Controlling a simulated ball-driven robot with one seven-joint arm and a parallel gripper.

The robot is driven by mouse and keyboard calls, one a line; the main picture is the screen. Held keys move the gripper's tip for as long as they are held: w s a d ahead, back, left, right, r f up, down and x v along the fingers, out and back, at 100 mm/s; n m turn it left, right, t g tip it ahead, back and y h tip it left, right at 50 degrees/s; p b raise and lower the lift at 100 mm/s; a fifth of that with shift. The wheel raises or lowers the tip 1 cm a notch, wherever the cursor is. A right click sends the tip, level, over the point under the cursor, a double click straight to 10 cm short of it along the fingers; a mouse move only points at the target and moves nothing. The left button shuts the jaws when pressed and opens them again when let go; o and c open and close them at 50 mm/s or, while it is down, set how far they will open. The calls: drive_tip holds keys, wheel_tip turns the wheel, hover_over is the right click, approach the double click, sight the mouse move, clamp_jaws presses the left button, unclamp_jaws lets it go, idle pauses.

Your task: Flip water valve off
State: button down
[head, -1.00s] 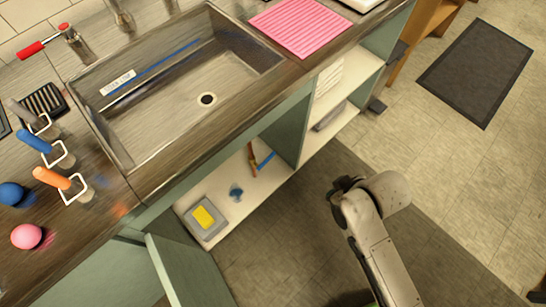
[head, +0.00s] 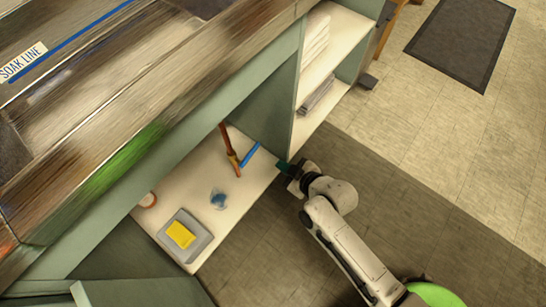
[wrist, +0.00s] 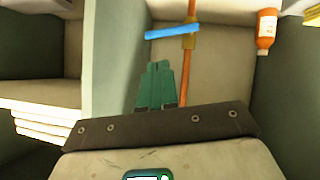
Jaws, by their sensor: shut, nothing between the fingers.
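The water valve is a blue lever (head: 251,154) on an upright copper pipe (head: 231,150) inside the open cabinet under the sink. In the wrist view the blue lever (wrist: 172,32) lies crosswise to the copper pipe (wrist: 188,62) and sticks out mostly to its left. My gripper (head: 283,167) is at the cabinet opening, to the right of the lever and apart from it. In the wrist view its green fingers (wrist: 155,84) are together and empty, pointing into the cabinet, left of the pipe and below the lever in the picture.
A green divider panel (wrist: 116,62) stands close left of my fingers in the wrist view. An orange bottle (wrist: 266,30) stands right of the pipe. A grey tray (head: 198,250) with a yellow sponge (head: 180,234) and a blue item (head: 218,199) are on the cabinet floor.

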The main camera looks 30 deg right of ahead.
drive_tip(key=b, duration=0.5)
approach(250, 155)
drive_tip(key=w+d+f, duration=0.2)
drive_tip(key=w+f, duration=0.1)
drive_tip(key=w, duration=0.2)
drive_tip(key=shift+w+a+f, duration=0.2)
drive_tip(key=shift+w+f, duration=0.05)
drive_tip(key=shift+w, duration=0.35)
drive_tip(key=shift+f, duration=0.1)
drive_tip(key=shift+w+d+f+b, duration=0.1)
drive_tip(key=shift+d+f+b, duration=0.05)
drive_tip(key=shift+f+b, duration=0.15)
drive_tip(key=shift+d+f+b, duration=0.2)
drive_tip(key=shift+f, duration=0.25)
drive_tip(key=shift+r, duration=0.15)
drive_tip(key=shift+r+p, duration=0.7)
drive_tip(key=shift+p, duration=0.1)
